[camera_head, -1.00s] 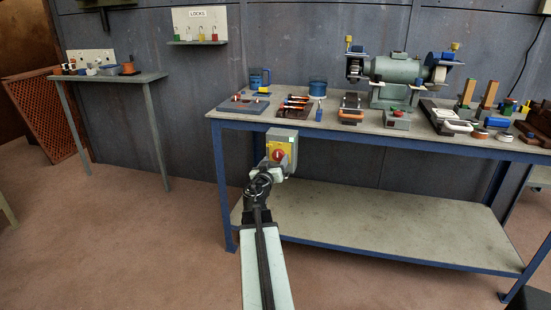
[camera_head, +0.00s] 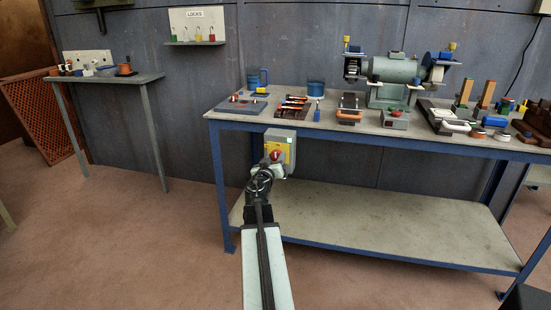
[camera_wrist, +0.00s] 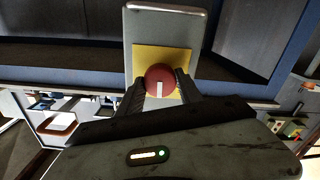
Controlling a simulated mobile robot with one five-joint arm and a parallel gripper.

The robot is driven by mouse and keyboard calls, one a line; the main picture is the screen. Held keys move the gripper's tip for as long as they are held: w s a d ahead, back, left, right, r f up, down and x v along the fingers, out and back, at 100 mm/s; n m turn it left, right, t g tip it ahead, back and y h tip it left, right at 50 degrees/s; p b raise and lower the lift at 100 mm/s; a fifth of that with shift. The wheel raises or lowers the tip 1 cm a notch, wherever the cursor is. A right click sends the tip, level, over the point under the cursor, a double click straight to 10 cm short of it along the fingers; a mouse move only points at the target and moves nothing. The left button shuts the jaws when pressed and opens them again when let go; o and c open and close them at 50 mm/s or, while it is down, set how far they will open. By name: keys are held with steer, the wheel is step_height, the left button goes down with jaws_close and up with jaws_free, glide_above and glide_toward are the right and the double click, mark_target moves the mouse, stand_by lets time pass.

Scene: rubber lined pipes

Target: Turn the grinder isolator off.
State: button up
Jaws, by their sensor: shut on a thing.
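The grinder isolator is a grey box (camera_head: 289,140) with a yellow plate, fixed at the front edge of the workbench near its left end. Its red round knob (camera_head: 276,155) faces me. In the wrist view the knob (camera_wrist: 160,76) sits between my two dark fingers on the yellow plate (camera_wrist: 181,58), and a white mark on it runs up and down in the picture. My gripper (camera_head: 268,166) is shut on the knob, with a finger on each side (camera_wrist: 160,87). In the head view the gripper partly hides the knob.
The workbench (camera_head: 235,117) carries tools and a green bench grinder (camera_head: 394,70). Its lower shelf (camera_head: 370,222) is bare.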

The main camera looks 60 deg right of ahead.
steer(key=n, duration=0.5)
steer(key=shift+w+a, duration=0.15)
steer(key=shift+a, duration=0.05)
steer(key=n, duration=0.8)
steer(key=shift+n, duration=2.2)
steer(key=o, duration=1.4)
steer(key=shift+w, duration=0.1)
steer(key=shift+c, duration=0.2)
